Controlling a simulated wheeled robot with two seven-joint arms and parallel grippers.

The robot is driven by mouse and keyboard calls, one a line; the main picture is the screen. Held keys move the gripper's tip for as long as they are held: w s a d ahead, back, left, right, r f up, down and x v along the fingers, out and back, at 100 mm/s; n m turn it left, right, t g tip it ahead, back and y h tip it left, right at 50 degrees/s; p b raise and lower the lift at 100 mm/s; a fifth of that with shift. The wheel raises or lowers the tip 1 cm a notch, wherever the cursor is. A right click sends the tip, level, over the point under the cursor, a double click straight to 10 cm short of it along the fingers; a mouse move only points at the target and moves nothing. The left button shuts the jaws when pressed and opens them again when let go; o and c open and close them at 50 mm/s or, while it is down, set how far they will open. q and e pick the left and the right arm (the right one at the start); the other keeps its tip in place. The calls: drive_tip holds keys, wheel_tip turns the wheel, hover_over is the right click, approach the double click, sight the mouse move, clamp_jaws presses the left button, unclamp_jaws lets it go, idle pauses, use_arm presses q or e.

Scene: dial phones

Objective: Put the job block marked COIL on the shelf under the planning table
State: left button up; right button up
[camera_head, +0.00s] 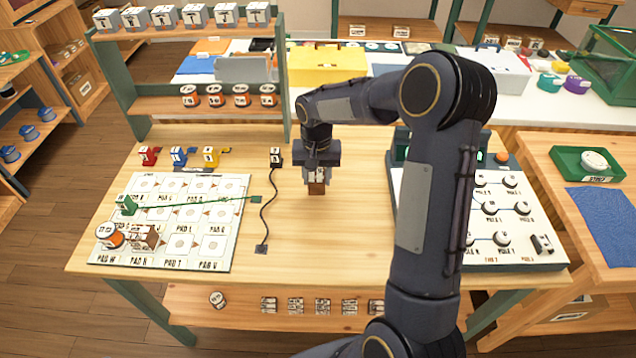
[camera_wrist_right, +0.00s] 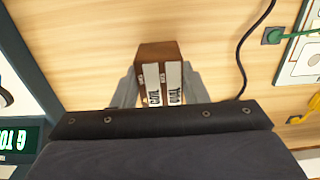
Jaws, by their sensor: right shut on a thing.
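The COIL block (camera_wrist_right: 160,75) is a brown wooden block with white labels reading COIL in the right wrist view. My right gripper (camera_wrist_right: 155,92) is shut on it, one finger on each side. In the head view the block (camera_head: 316,188) shows under my right gripper (camera_head: 318,178), over the middle of the planning table (camera_head: 330,240); I cannot tell whether it touches the top. The shelf (camera_head: 250,320) under the table shows below the front edge, with several labelled blocks (camera_head: 322,305) in a row and a round piece (camera_head: 217,299) at left. My left gripper is not in view.
A pad board (camera_head: 215,185) lies at the table's left, with an orange round piece (camera_head: 110,235) and a brown block (camera_head: 146,236) on it. A black cord (camera_head: 264,210) runs left of my right gripper. A white board (camera_head: 500,250) lies at right. The front middle of the tabletop is clear.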

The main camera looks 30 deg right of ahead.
sight(318, 185)
drive_tip(key=f, duration=0.3)
drive_tip(key=shift+d+f, duration=0.2)
drive_tip(key=shift+f, duration=0.1)
drive_tip(key=shift+f, duration=0.15)
drive_tip(key=o, duration=1)
